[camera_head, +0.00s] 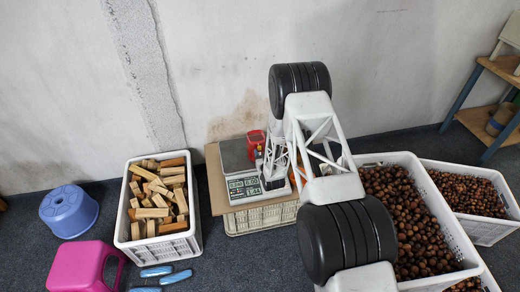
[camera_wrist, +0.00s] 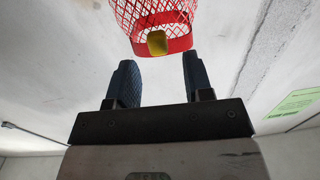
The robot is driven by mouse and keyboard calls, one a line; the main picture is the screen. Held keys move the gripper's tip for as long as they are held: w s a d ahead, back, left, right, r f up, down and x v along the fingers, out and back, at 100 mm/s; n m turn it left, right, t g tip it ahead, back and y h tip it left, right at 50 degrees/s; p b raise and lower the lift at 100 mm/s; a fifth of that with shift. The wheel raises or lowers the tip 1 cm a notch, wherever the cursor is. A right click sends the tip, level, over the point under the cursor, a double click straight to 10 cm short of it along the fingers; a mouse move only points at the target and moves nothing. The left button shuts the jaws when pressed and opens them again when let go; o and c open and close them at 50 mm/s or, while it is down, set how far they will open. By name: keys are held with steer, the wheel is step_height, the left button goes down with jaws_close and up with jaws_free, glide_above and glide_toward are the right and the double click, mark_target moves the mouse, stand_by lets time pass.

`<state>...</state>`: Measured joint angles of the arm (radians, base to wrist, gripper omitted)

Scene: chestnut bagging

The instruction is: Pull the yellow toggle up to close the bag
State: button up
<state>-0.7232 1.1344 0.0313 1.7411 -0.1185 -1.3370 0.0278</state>
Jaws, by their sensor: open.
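The red mesh bag (camera_wrist: 152,12) hangs at the top centre of the wrist view, with a red band (camera_wrist: 178,44) at its near end. The yellow toggle (camera_wrist: 157,42) sits on that band. My gripper (camera_wrist: 157,66) is open and empty. Its two dark fingers point toward the bag, with the toggle roughly in line with the gap and just beyond the tips, apart from them. In the head view something red (camera_head: 256,138), likely the bag, shows above the scale, partly hidden by my arm.
A scale (camera_head: 236,158) rests on a board over a white crate (camera_head: 238,223). A crate of wooden blocks (camera_head: 128,225) stands left of it. Crates of chestnuts (camera_head: 445,225) stand at right. A blue stool (camera_head: 69,210) and pink stool (camera_head: 80,265) are at far left.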

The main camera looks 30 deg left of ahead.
mark_target(260, 148)
steer(key=shift+x, duration=1.55)
steer(key=shift+c, duration=0.2)
jaws_close()
